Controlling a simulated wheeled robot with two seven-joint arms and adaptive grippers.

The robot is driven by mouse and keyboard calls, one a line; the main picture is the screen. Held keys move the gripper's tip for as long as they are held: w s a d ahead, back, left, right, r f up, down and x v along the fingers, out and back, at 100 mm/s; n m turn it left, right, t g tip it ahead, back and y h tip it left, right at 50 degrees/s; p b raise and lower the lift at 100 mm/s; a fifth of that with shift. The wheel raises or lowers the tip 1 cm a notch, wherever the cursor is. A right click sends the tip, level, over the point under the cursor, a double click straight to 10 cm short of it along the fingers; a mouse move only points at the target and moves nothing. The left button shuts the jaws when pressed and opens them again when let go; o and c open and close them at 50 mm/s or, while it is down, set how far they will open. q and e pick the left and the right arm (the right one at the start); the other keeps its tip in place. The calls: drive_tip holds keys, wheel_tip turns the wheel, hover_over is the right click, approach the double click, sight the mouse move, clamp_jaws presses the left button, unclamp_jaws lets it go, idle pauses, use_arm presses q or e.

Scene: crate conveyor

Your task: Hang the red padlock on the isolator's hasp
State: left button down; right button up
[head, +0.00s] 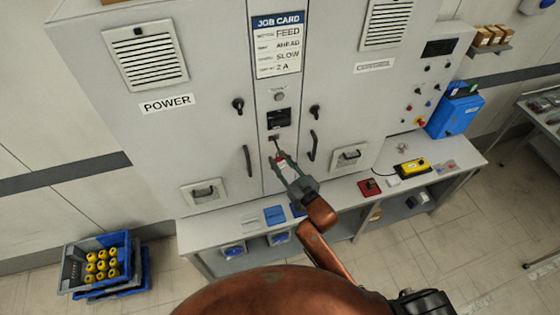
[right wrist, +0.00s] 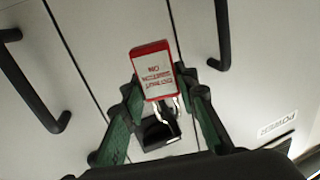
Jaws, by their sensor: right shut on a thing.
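The red padlock (head: 280,162) is in my right gripper (head: 284,161), in front of the cabinet's narrow middle panel. In the right wrist view, the padlock (right wrist: 152,72) shows a red edge and a white label, between the green-padded fingers of the gripper (right wrist: 165,93). I cannot tell whether the shackle touches the hasp.
Black door handles (head: 247,161) (head: 313,146) flank the middle panel. A bench (head: 232,213) runs below, bearing a yellow box (head: 412,168), a red item (head: 370,187) and a blue case (head: 455,112). A crate of yellow items (head: 72,272) stands on the floor at left.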

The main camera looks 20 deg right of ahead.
idle(0.3)
drive_tip(key=o, duration=1.3)
drive_tip(key=shift+c, duration=0.2)
